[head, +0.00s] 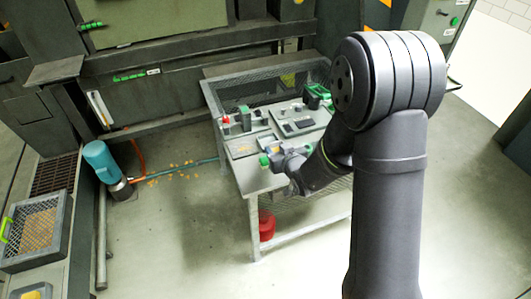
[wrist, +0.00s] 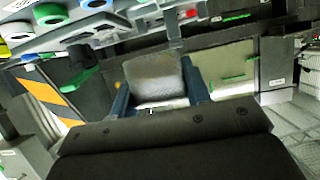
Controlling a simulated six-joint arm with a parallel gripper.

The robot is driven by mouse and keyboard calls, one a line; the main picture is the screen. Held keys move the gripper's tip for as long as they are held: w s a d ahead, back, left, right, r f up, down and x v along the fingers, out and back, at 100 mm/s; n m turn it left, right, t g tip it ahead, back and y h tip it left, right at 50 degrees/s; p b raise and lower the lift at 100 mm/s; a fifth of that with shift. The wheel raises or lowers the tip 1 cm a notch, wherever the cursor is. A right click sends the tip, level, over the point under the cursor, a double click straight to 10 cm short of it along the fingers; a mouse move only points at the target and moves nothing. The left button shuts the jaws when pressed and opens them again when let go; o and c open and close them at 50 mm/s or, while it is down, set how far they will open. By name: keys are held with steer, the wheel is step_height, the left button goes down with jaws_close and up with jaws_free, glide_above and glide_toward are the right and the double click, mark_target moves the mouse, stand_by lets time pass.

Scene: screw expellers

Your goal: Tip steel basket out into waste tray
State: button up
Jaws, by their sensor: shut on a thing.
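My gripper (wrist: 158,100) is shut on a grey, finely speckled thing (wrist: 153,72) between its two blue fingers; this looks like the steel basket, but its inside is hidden. In the head view my gripper (head: 283,160) is over the near left part of the workbench, beside a small green-topped piece (head: 264,160). A shallow grey tray (head: 242,148) lies on the bench just beyond it; I cannot tell whether it is the waste tray. A mesh-walled bin (head: 61,235) with a green handle and yellowish bits stands at the lower left.
The workbench (head: 256,183) also carries a grey panel (head: 302,119), a red-topped piece (head: 226,120) and a green device (head: 316,93). A teal cylinder (head: 101,160) stands left, with yellow bits on the floor. A red container (head: 266,225) is under the bench. Floor is clear in front.

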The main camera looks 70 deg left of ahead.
steer(key=shift+w+a+r, duration=0.15)
steer(key=shift+w+a, duration=0.1)
steer(key=shift+a, duration=0.05)
steer(key=a+r+m+g+y, duration=0.1)
steer(key=a+m+g, duration=0.4)
steer(key=a+m, duration=0.5)
steer(key=a+y, duration=0.1)
steer(key=a, duration=0.3)
steer(key=shift+w+a+r+g, duration=0.15)
steer(key=shift+w+a+g, duration=0.2)
steer(key=shift+w+g, duration=0.05)
stand_by(0.3)
stand_by(0.4)
steer(key=shift+m+g, duration=0.3)
steer(key=shift+m, duration=0.2)
steer(key=shift+r+m+y, duration=0.1)
steer(key=shift+m+y, duration=0.3)
steer(key=shift+m, duration=0.1)
steer(key=shift+w, duration=0.2)
